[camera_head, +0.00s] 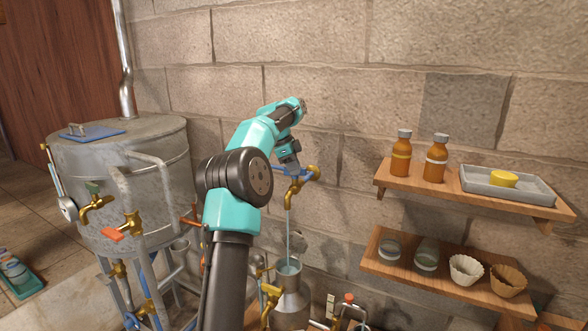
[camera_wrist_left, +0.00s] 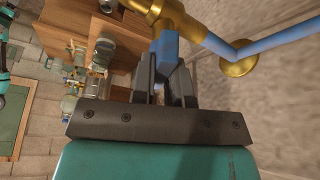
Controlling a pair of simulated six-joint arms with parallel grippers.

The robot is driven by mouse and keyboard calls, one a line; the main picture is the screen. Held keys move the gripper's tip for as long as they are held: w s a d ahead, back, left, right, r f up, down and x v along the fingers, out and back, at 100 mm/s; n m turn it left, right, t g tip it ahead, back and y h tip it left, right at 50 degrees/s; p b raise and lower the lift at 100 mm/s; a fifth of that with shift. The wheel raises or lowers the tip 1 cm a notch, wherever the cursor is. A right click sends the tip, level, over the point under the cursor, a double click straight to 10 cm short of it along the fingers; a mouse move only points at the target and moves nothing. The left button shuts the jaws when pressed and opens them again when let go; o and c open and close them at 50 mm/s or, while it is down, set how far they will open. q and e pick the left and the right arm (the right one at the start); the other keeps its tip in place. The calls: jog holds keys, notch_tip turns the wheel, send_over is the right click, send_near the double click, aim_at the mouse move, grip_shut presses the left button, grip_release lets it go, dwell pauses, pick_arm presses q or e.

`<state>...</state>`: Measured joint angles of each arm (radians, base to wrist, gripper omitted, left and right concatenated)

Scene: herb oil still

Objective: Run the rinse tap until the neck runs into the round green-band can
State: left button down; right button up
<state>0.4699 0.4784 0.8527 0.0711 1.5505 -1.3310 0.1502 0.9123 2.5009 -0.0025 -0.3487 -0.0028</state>
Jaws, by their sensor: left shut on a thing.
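My left gripper (camera_head: 289,160) reaches the brass rinse tap (camera_head: 292,190) on the block wall. In the left wrist view its fingers (camera_wrist_left: 168,78) are shut on the tap's blue handle (camera_wrist_left: 166,48), with the brass tap body (camera_wrist_left: 165,15) just beyond. A pale blue stream (camera_head: 289,235) falls from the spout into the mouth of a grey metal can (camera_head: 291,300) standing below. Bluish liquid (camera_head: 289,268) shows at the can's mouth. I cannot make out a green band on the can. My right gripper is not in view.
A large metal still (camera_head: 125,185) with brass taps stands at the left. Two wooden shelves at the right hold amber bottles (camera_head: 401,155), a grey tray (camera_head: 507,186), glass jars (camera_head: 427,255) and paper cups (camera_head: 466,268). More brass taps (camera_head: 271,297) stand close beside the can.

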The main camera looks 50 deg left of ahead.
pick_arm(q)
jog(key=m+g, duration=0.1)
jog(key=m, duration=0.1)
jog(key=m+h, duration=0.1)
jog(key=m, duration=0.1)
jog(key=shift+m+g, duration=0.4)
jog(key=c, duration=1.1)
grip_release()
jog(key=shift+r, duration=0.1)
jog(key=shift+r, duration=1.7)
jog(key=shift+s+d, duration=0.2)
jog(key=shift+d, duration=0.05)
jog(key=shift+s+d+r, duration=0.25)
jog(key=shift+s+d, duration=1.45)
jog(key=shift+d, duration=0.2)
jog(key=shift+s+d+r, duration=0.2)
jog(key=shift+s+d, duration=1.45)
jog(key=shift+d, duration=0.25)
jog(key=shift+s+d+r, duration=0.25)
jog(key=shift+s+d, duration=1.45)
jog(key=shift+d, duration=0.2)
